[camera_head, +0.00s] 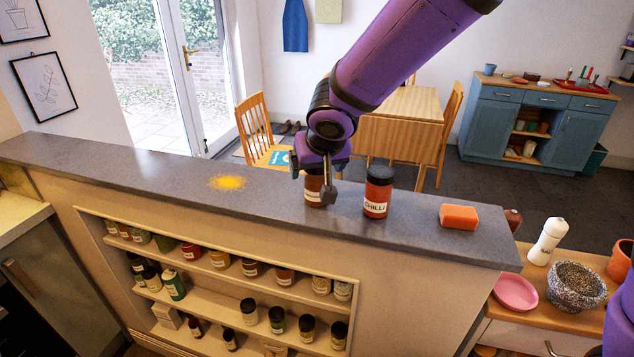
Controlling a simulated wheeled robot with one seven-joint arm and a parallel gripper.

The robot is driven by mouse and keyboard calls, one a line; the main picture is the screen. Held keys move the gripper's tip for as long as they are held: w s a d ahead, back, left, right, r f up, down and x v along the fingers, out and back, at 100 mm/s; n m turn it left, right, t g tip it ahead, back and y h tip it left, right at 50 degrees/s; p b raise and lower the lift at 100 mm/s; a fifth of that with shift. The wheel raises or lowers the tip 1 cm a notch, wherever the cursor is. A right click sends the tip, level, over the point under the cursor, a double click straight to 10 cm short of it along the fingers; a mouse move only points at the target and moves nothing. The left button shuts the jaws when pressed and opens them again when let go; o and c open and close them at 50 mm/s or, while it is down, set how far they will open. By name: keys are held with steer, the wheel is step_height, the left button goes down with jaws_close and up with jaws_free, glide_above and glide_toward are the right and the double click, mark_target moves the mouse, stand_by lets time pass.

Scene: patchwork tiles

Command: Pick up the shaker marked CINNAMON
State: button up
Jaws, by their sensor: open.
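Two dark-capped shakers with red-brown contents stand upright on the grey ledge (180,176). The right one is the shaker marked CHILLI (377,192). The left shaker (313,198) has a white label partly covered by my gripper, so I cannot read its word. My gripper (316,184) points down at the left shaker, its fingers apart and overlapping the shaker's upper part. Whether they touch it I cannot tell. I can read no CINNAMON label anywhere.
An orange sponge (459,217) lies right of the CHILLI shaker. Yellow powder (228,183) is spilled on the ledge to the left. Below, shelves (215,277) hold several small jars. A white mill (547,241), pink dish (515,293) and speckled bowl (575,287) stand lower right.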

steer(key=shift+w+a+f, duration=0.1)
steer(key=shift+w+f, duration=0.2)
steer(key=shift+f, duration=0.2)
steer(key=c, duration=1.1)
steer(key=shift+r, duration=0.2)
